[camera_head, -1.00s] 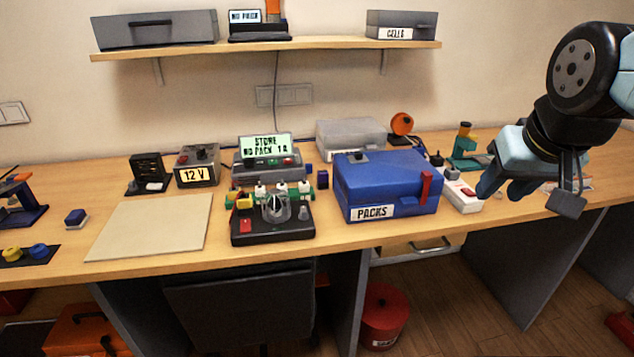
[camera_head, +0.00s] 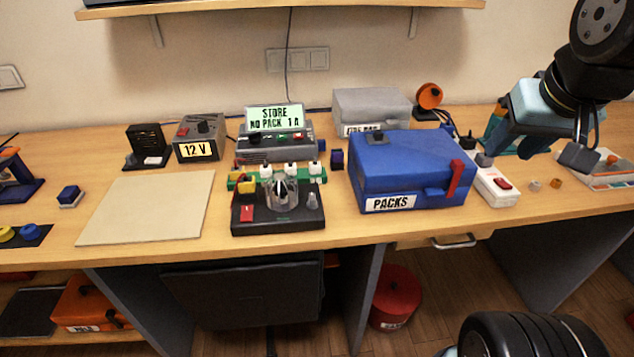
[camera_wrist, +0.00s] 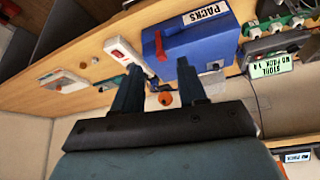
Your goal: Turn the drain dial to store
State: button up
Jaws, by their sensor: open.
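A grey charger (camera_head: 262,148) stands at the back of the bench with a lit display (camera_head: 275,117) reading "STORE NO PACK 1A" and small coloured controls on its front. In front of it is a black unit (camera_head: 258,225) with a red switch (camera_head: 247,213), a clear domed part and a small grey knob (camera_head: 312,200). I cannot tell which control is the drain dial, nor read its setting. My gripper (camera_wrist: 158,80) is open and empty, raised over the right side of the bench, well right of both units. The wrist view, upside down, shows the display (camera_wrist: 270,67) too.
A blue PACKS box (camera_head: 408,172) stands between my gripper and the units. A white power strip (camera_head: 496,186) with a red switch lies right of it. A 12 V supply (camera_head: 200,138) and a bare beige mat (camera_head: 146,208) are to the left. A shelf (camera_head: 300,18) hangs above.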

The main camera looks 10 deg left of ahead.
jog(key=w+a+g, duration=0.2)
jog(key=w+a, duration=0.4)
jog(key=n+g, duration=0.3)
jog(key=g, duration=0.1)
send_over(314, 197)
notch_tip(314, 197, down, 8)
notch_tip(314, 197, down, 14)
jog(key=shift+a+r, duration=0.15)
jog(key=shift+r, duration=0.05)
jog(key=shift+c, duration=0.3)
grip_shut()
